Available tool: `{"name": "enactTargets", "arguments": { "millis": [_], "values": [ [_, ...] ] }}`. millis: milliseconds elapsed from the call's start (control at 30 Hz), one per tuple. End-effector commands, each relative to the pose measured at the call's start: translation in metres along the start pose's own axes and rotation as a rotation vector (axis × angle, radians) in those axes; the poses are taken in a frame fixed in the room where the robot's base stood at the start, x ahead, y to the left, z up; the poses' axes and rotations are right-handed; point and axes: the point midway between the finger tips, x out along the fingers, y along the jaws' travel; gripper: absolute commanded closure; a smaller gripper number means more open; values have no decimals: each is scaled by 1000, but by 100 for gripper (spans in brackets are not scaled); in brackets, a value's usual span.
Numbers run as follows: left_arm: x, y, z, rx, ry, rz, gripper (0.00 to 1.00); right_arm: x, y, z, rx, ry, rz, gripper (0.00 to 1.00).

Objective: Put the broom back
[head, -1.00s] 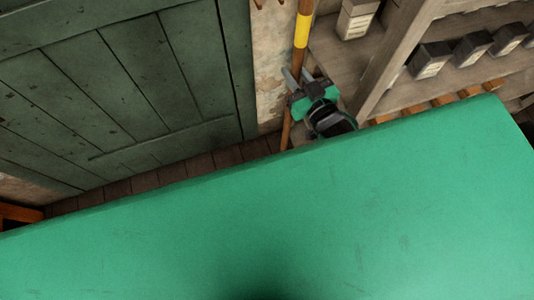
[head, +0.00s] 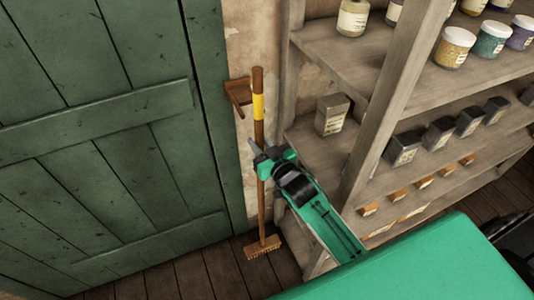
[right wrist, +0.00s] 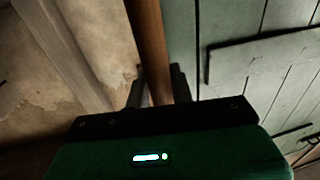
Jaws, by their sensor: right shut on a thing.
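The broom stands nearly upright against the narrow wall strip between the green door and the shelves. Its wooden handle (head: 260,130) has a yellow band near the top, and its brush head (head: 262,247) is down at the plank floor. A wooden wall holder (head: 238,92) is beside the handle's upper part; I cannot tell whether they touch. My right gripper (head: 262,160) is shut on the handle below the yellow band. The right wrist view shows the handle (right wrist: 148,45) between the two fingers (right wrist: 157,88). My left gripper is not in view.
A wooden shelf unit (head: 385,95) with jars and dark boxes stands close to the right of the broom. The green plank door (head: 100,140) is to the left. A large green surface (head: 420,270) fills the lower right. Some plank floor (head: 190,278) is clear.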

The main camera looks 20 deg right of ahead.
Motion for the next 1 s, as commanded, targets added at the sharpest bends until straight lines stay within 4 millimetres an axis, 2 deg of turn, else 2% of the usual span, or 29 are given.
{"name": "enactTargets", "arguments": {
  "millis": [33, 200, 500, 567, 1000],
  "values": [
    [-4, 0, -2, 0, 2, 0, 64, 11, 2, -7, -1, 10, -1, 100],
    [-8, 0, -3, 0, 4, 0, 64, 35, 6, -5, 0, 9, 0, 100],
    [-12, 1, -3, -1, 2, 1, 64, 61, 10, -4, 0, 9, -1, 100],
    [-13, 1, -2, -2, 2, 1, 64, 65, 11, -4, 0, 9, -1, 100],
    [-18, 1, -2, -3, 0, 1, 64, 64, 11, 27, 0, 8, 0, 100]
  ]
}}
